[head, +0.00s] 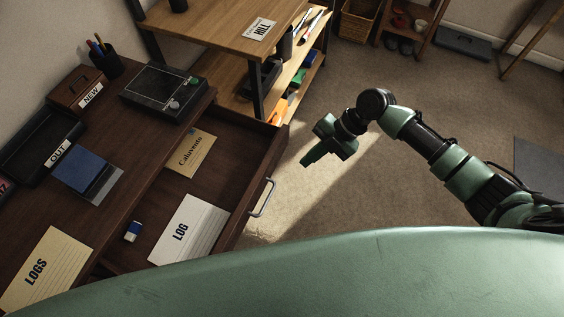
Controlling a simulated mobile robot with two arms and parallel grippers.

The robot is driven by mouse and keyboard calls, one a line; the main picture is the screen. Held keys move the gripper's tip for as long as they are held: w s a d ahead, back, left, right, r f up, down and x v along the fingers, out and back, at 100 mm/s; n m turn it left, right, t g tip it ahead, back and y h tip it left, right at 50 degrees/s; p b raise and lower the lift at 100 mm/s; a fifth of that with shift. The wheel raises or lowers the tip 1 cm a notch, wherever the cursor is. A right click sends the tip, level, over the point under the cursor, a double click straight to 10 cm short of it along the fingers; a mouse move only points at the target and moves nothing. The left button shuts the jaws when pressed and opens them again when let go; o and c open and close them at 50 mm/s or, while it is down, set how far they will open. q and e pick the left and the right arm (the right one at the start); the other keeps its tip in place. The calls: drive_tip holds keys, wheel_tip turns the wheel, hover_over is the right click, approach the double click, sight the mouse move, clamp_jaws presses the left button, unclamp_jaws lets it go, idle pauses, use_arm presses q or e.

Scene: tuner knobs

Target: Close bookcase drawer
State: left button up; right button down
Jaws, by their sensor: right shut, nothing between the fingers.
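The dark brown drawer (245,181) is pulled out from the dark wooden furniture (120,180) at the left. Its metal handle (263,198) is on the front panel, facing right. My right gripper (309,158) is shut and empty, in the air to the right of the drawer front and above the handle in the picture. It is apart from the drawer. My left gripper is not in view. My own green body hides the near end of the drawer.
In the drawer lie a LOG paper (188,232), a tan envelope (190,153) and an eraser (133,231). A black box with knobs (163,92) sits on the top. A wooden shelf unit (225,33) stands behind. The carpet right of the drawer is clear.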

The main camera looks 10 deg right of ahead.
sight(271, 174)
drive_tip(key=a+f+p, duration=0.1)
drive_tip(key=a, duration=0.1)
drive_tip(key=w+a+f, duration=0.1)
drive_tip(key=a+f, duration=0.1)
drive_tip(key=a, duration=0.1)
drive_tip(key=w+a+f+p, duration=0.1)
drive_tip(key=a+f, duration=0.1)
drive_tip(key=shift+w+a+p, duration=0.15)
drive_tip(key=shift+p, duration=0.2)
drive_tip(key=shift+f, duration=0.1)
